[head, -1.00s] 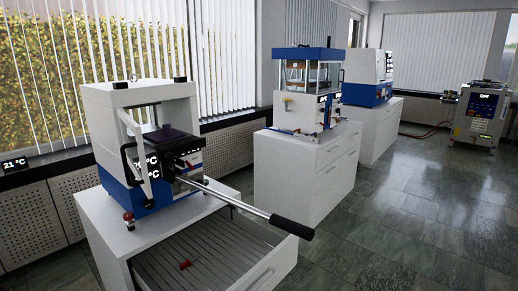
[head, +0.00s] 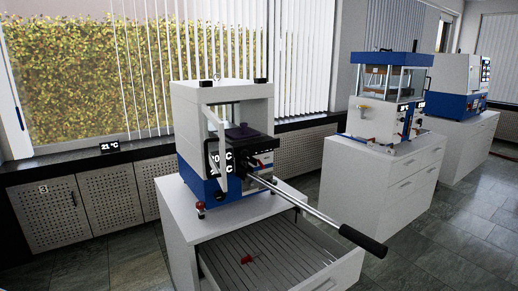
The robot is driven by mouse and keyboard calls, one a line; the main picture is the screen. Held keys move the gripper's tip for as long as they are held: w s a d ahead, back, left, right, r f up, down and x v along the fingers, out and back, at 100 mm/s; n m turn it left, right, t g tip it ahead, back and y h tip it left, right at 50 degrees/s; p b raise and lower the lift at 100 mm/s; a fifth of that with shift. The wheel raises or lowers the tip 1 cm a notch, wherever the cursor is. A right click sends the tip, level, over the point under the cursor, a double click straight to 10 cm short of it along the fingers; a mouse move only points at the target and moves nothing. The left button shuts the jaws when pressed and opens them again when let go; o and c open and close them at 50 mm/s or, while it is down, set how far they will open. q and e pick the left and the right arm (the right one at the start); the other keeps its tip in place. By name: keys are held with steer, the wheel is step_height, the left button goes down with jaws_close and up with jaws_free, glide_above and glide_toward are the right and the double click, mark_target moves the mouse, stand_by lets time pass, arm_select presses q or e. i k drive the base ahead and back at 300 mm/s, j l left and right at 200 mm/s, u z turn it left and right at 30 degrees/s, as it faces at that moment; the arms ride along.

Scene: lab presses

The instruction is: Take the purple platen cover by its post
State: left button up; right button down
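The purple platen cover (head: 241,132) sits inside the nearest press (head: 213,93), a white and blue machine on a white cabinet. The cover is dark purple and lies low in the press opening, behind the white front guard frame. Its post looks like a small stub on top, too small to make out well. Neither of my grippers shows in the head view.
A long lever (head: 310,211) with a black grip sticks out from the press toward the front right. Below it an open drawer (head: 345,272) holds a small red item (head: 247,260). Two more presses stand on cabinets at the right. Grey floor lies between cabinets.

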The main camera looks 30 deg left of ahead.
mark_target(244, 132)
steer(key=i+l+u, duration=0.1)
steer(key=u, duration=0.4)
steer(key=l+u, duration=0.2)
steer(key=u, duration=0.25)
steer(key=l+u, duration=0.3)
steer(key=l, duration=0.15)
steer(key=l+u, duration=0.3)
steer(key=l, duration=0.2)
steer(key=l+u, duration=0.1)
steer(key=l, duration=0.55)
steer(key=k+l+u, duration=0.1)
steer(key=l, duration=0.55)
steer(key=k+l+u, duration=0.1)
steer(key=l, duration=0.55)
